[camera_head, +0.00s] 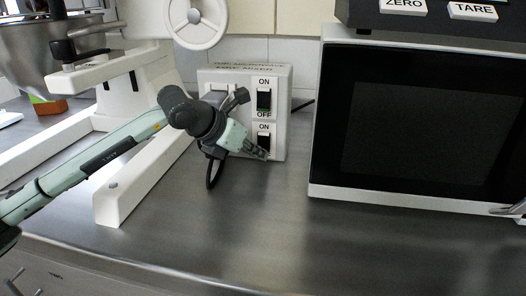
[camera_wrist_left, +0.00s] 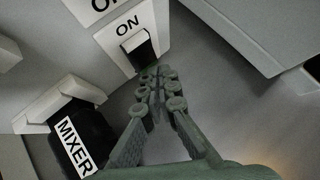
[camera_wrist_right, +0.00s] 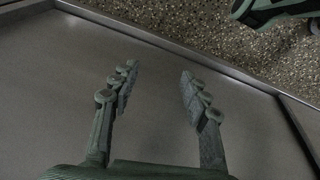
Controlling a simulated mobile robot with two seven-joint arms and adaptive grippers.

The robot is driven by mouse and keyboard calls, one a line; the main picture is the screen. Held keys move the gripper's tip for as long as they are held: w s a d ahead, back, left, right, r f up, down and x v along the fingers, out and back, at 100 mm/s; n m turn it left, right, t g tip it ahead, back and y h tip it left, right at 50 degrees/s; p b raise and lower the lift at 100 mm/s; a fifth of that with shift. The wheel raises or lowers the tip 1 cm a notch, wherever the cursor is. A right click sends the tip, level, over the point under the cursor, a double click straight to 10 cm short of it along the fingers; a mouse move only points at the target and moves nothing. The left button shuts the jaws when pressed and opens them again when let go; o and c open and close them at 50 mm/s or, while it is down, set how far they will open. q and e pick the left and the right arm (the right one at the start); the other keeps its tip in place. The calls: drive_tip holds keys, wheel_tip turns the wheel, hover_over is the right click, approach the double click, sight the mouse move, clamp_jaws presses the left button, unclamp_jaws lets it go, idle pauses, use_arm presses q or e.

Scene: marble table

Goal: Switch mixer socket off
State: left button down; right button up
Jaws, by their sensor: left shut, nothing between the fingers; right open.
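The white socket box (camera_head: 279,75) stands at the back of the counter. It carries two rocker switches marked ON and OFF. The upper switch (camera_head: 264,99) shows green. The lower switch (camera_head: 264,136) looks dark and is partly covered by my left gripper (camera_head: 262,153). In the left wrist view, the lower switch (camera_wrist_left: 138,44) has a light upper part and a dark lower part. My shut, empty left gripper (camera_wrist_left: 153,76) has its tips at its lower end; I cannot tell if they touch. A black plug labelled MIXER (camera_wrist_left: 76,148) is beside it. My right gripper (camera_wrist_right: 158,72) is open and empty.
A mixer with a metal bowl (camera_head: 28,50) and white base legs (camera_head: 135,185) stands at left. A microwave (camera_head: 420,120) with a scale (camera_head: 440,22) on top is at right. The front of the metal counter (camera_head: 250,225) is clear.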

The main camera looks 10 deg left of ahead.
use_arm(q)
drive_tip(key=shift+w, duration=0.3)
idle(0.5)
drive_tip(key=shift+w+a+r+b, duration=0.15)
drive_tip(key=shift+w+r+b, duration=0.15)
drive_tip(key=shift+w+r, duration=0.1)
idle(0.4)
drive_tip(key=shift+s, duration=0.1)
drive_tip(key=shift+s+f+b, duration=0.15)
drive_tip(key=shift+s+b, duration=0.15)
drive_tip(key=shift+s, duration=0.05)
drive_tip(key=shift+s+f, duration=0.1)
drive_tip(key=shift+s, duration=0.2)
